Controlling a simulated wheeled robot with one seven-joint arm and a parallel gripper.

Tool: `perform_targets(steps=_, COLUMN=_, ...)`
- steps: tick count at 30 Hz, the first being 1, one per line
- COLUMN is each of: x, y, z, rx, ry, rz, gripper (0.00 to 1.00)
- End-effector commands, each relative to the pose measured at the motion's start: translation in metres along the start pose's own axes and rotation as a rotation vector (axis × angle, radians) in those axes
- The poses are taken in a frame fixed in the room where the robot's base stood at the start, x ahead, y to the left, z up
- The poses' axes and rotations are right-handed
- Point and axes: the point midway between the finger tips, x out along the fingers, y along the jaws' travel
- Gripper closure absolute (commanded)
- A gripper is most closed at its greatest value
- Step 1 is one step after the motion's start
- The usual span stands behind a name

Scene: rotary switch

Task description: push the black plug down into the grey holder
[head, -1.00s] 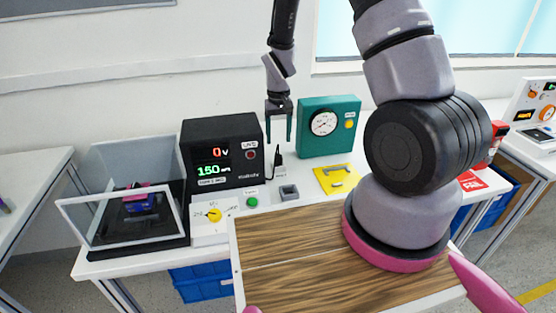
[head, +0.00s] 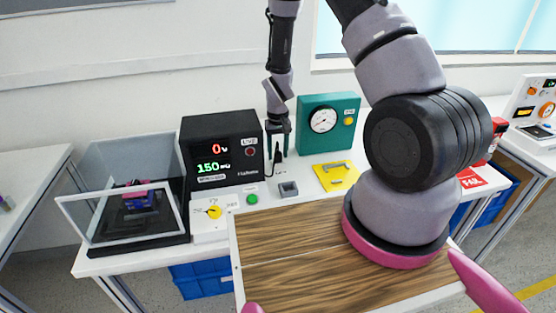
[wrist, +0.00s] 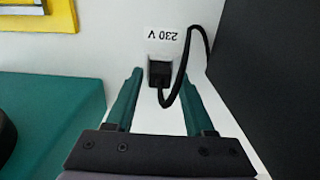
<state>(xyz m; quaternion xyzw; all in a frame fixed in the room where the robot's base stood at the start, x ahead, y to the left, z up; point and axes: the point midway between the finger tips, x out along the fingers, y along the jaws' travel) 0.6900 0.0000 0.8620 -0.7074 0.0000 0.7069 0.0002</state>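The black plug (wrist: 159,76) sits upright in an outlet under a "230 V" label in the wrist view, with its black cord looping up to the right. In the head view the plug (head: 276,157) is beside the black meter box and partly covered by my gripper (head: 277,146). My gripper, also in the wrist view (wrist: 160,80), is open. Its two green fingers stand on either side of the plug, with gaps visible on both sides. The grey holder (head: 288,189) is on the white table in front of the plug, and it looks empty.
The teal gauge box (head: 330,122) stands close to the right of my gripper. A yellow plate with a handle (head: 336,177), a green button (head: 252,199) and a yellow rotary knob (head: 214,212) are nearby.

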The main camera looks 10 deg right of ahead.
Motion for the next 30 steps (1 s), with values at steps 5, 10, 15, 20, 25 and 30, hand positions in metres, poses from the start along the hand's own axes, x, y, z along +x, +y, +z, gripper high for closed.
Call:
perform_targets(steps=5, x=0.000, y=0.000, z=0.000, rx=0.000, ry=0.000, rz=0.000, gripper=1.00)
perform_targets(steps=10, x=0.000, y=0.000, z=0.000, rx=0.000, ry=0.000, rz=0.000, gripper=1.00)
perform_targets(steps=15, x=-0.009, y=0.000, z=-0.001, rx=0.000, ry=0.001, rz=0.000, gripper=1.00)
perform_targets(steps=20, x=-0.038, y=0.000, z=-0.001, rx=-0.001, ry=0.005, rz=-0.001, gripper=1.00)
perform_targets(steps=25, x=-0.072, y=-0.001, z=-0.001, rx=0.000, ry=0.003, rz=-0.001, gripper=1.00)
perform_targets(steps=30, x=-0.094, y=0.000, z=0.000, rx=-0.001, ry=0.001, rz=0.000, gripper=1.00)
